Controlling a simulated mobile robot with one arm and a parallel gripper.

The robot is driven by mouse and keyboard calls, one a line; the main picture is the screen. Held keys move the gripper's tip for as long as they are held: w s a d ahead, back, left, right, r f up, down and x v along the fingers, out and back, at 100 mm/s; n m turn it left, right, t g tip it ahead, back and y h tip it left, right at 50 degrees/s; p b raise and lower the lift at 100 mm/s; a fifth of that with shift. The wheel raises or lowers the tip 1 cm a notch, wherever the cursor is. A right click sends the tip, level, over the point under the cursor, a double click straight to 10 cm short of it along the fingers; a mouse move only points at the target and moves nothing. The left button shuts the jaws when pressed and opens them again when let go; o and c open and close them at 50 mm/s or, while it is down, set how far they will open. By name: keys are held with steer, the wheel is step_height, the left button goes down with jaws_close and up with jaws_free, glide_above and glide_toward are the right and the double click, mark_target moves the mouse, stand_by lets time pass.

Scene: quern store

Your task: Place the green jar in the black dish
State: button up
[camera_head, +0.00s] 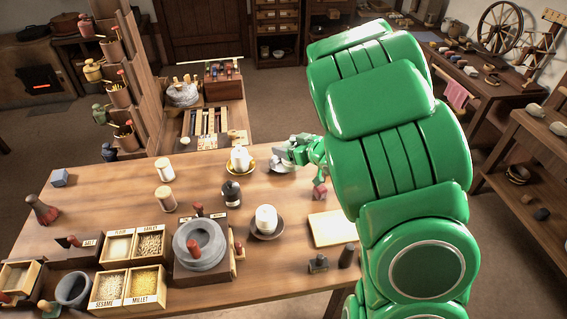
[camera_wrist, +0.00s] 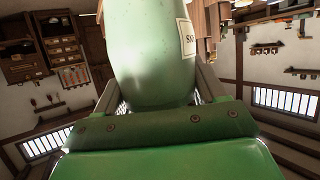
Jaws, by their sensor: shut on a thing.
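The green jar (camera_wrist: 150,55) is pale green, with a white label partly in view at its right. It stands between the two fingers of my gripper (camera_wrist: 158,88) in the wrist view, and the gripper is shut on it. The jar's top runs out of that frame. In the head view my gripper (camera_head: 292,154) is over the table's far right part, above a pale grey dish (camera_head: 283,168); the jar is hard to make out there. A dark, blackish dish (camera_head: 267,236) lies nearer on the table with a white jar (camera_head: 266,218) standing in it.
A white jar (camera_head: 240,157) stands in a yellow dish (camera_head: 249,170), left of my gripper. A dark round bottle (camera_head: 231,192), two cream cylinders, a quern (camera_head: 200,240) and grain boxes (camera_head: 131,285) crowd the table. A pale board (camera_head: 331,229) lies at right. The far left tabletop is mostly clear.

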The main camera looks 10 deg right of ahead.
steer(key=shift+f, duration=0.45)
steer(key=w+f, duration=0.3)
steer(key=w, duration=0.5)
glide_above(281, 164)
steer(key=shift+f, duration=4.95)
steer(key=shift+f, duration=0.1)
steer(key=o, duration=1.3)
